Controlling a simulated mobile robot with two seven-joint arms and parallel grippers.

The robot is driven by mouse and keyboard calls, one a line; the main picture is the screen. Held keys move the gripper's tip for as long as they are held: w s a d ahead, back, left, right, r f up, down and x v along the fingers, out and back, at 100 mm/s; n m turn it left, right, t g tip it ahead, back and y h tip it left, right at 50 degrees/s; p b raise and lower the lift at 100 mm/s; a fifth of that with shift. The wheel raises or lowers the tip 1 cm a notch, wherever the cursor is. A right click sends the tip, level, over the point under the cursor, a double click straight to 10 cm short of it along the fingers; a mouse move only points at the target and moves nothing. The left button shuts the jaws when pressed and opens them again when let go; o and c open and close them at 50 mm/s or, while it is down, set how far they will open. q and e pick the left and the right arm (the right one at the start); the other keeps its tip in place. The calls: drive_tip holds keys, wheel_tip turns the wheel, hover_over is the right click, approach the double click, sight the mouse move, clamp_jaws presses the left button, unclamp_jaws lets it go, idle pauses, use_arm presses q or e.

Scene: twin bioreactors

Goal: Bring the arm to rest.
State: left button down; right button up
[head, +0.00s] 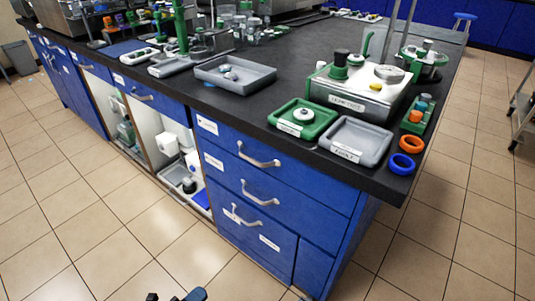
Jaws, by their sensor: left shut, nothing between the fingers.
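Only the tip of my left gripper (175,296) shows, at the bottom edge of the head view, dark with a bluish part. It is low over the tiled floor, in front of the bench and apart from it. It is shut and empty. The rest of my left arm is below the picture. My right gripper and right arm are not in view.
The blue lab bench (262,165) fills the middle, its dark top holding a grey tray (235,74), a green tray (303,118) and a steel device (360,88). An open cabinet (165,150) faces me. The floor (75,215) in front is clear.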

use_arm(q)
drive_tip(key=a+m+g, duration=0.1)
drive_tip(key=a+m, duration=0.1)
drive_tip(key=a, duration=0.8)
drive_tip(key=s+a+r+n+g+y, duration=0.1)
drive_tip(key=s+r+n+y, duration=0.15)
drive_tip(key=s+n, duration=0.3)
drive_tip(key=s+a+r+n+y, duration=0.1)
drive_tip(key=s+n+y, duration=0.25)
drive_tip(key=s, duration=0.35)
drive_tip(key=s+a+r+n+g+y, duration=0.1)
drive_tip(key=s+r+n+g+y, duration=0.2)
drive_tip(key=s+r+n, duration=0.9)
drive_tip(key=shift+d+f+n+t+y, duration=0.55)
drive_tip(key=shift+d+f+n, duration=0.45)
drive_tip(key=shift+d+n, duration=0.9)
wheel_tip(320, 180, up, 10)
drive_tip(key=s+n+p, duration=0.1)
drive_tip(key=p, duration=1.5)
drive_tip(key=shift+s+a+r+n+t+y, duration=0.2)
drive_tip(key=shift+s+a+n+t+y, duration=0.15)
drive_tip(key=shift+y, duration=0.1)
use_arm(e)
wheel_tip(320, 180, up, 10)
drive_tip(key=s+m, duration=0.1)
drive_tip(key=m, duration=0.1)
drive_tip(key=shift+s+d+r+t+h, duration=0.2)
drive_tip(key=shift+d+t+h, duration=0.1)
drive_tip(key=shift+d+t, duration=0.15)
